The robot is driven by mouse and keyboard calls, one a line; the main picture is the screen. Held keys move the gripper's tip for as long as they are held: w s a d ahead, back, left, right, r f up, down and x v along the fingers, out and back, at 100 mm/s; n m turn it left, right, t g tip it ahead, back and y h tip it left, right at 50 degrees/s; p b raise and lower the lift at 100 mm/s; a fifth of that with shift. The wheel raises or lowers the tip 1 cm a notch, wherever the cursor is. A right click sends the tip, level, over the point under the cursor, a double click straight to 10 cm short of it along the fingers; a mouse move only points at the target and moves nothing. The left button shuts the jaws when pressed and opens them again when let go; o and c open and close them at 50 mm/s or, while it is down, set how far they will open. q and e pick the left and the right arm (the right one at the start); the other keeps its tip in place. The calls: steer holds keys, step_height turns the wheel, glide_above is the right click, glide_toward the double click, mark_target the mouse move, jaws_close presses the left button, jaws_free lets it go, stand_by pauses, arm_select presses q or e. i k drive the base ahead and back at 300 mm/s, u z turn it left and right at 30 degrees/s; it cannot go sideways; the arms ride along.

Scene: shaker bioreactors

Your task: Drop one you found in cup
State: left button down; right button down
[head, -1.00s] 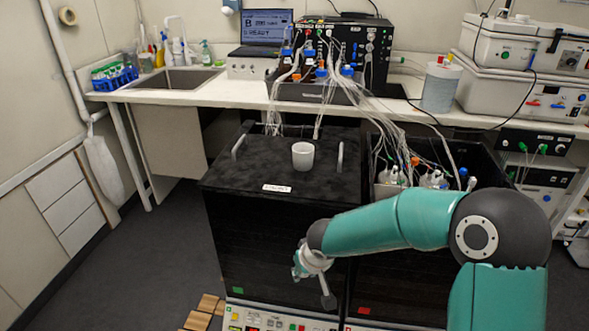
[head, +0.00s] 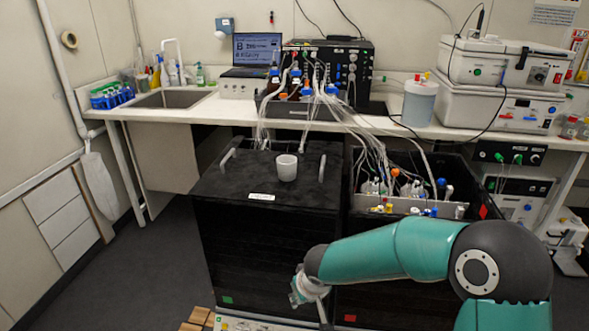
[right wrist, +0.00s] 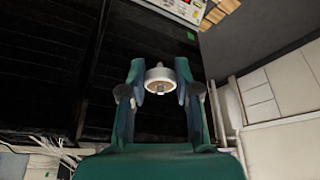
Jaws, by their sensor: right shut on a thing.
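A white cup (head: 286,167) stands upright on the black lid of the left shaker box (head: 232,184). My right gripper (head: 308,288) is in front of that box, lower than the cup and apart from it. In the right wrist view its fingers are shut on a small white round object (right wrist: 160,73) with a brownish centre. What this object is cannot be told. The inside of the cup cannot be made out. My left gripper is not in view.
The lid has raised handles (head: 323,168) on both sides of the cup. An open box (head: 425,208) with tubes and bottles stands right of it. Behind is a bench (head: 225,108) with a sink, laptop and instruments. Floor on the left is clear.

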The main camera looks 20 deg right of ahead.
mark_target(285, 179)
steer(key=i, duration=0.85)
steer(key=u, duration=0.05)
